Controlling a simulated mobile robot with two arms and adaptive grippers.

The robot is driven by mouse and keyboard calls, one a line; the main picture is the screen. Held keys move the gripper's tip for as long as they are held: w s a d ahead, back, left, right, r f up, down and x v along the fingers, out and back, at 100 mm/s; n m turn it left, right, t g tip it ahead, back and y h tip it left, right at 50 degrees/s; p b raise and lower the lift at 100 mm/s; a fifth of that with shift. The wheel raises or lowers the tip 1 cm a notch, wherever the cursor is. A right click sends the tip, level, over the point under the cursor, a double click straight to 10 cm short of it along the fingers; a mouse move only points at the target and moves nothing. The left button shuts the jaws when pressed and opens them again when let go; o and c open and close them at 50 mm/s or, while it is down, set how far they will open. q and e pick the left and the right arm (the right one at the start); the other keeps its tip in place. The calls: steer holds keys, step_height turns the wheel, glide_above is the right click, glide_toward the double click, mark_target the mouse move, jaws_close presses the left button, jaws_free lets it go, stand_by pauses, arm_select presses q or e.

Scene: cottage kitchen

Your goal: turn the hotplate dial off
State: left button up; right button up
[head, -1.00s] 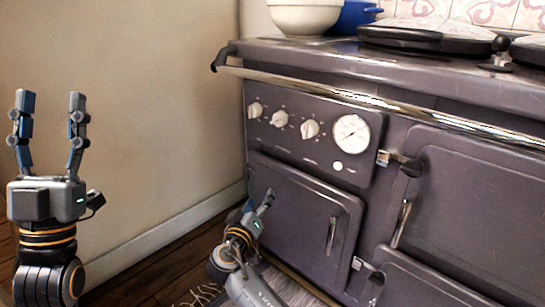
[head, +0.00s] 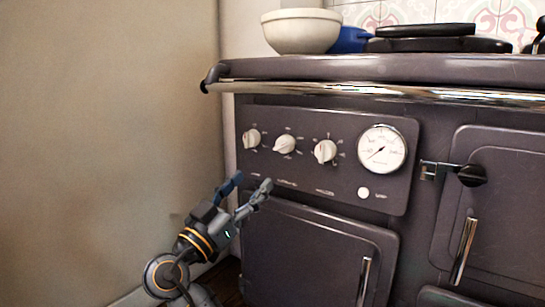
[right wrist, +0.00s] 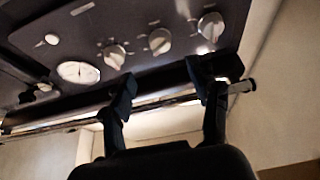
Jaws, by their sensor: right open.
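In the right wrist view the panel appears upside down, with the left dial (right wrist: 211,25), middle dial (right wrist: 160,40) and right dial (right wrist: 115,57) beyond the open fingers (right wrist: 162,76). My left gripper is out of view.
A round gauge (head: 382,148) and a white button (head: 363,193) are right of the dials. A chrome rail (head: 380,91) juts out above the panel. An oven door (head: 310,250) is below. A cream bowl (head: 301,31) stands on top. A bare wall (head: 110,130) is at left.

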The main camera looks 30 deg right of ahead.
mark_target(282, 148)
steer(key=b+x, duration=0.4)
steer(key=x, duration=0.7)
steer(key=shift+f, duration=0.15)
steer(key=shift+w+d+r, duration=0.2)
steer(key=shift+d+r, duration=0.1)
steer(key=shift+d, duration=0.15)
